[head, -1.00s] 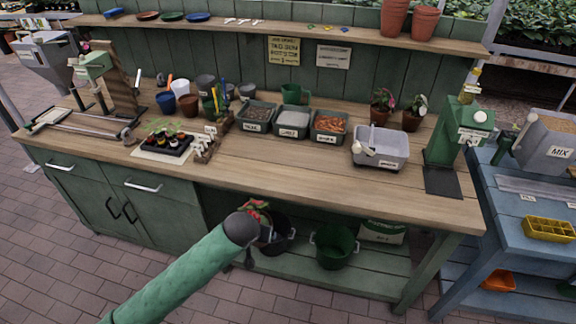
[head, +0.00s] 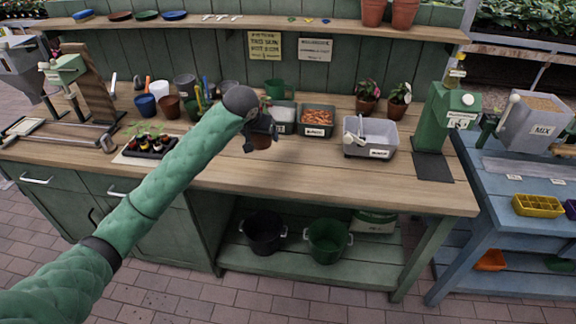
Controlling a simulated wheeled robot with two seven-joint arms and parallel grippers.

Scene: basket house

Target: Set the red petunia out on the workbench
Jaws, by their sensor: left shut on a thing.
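My left gripper (head: 262,128) is shut on the red petunia, whose brown pot (head: 261,142) shows below the fingers. Its flowers are mostly hidden behind my gripper and wrist; only a little shows above. The pot is upright, in front of the labelled bins, over the middle of the workbench (head: 310,172). I cannot tell whether its base touches the wood. My right gripper is not in view.
Grey bins (head: 317,118) stand behind the pot, and a grey tub (head: 371,137) is to its right. Two potted plants (head: 367,97) stand at the back right. A seedling tray (head: 150,140) is at left. The front strip of the bench is clear right of my arm.

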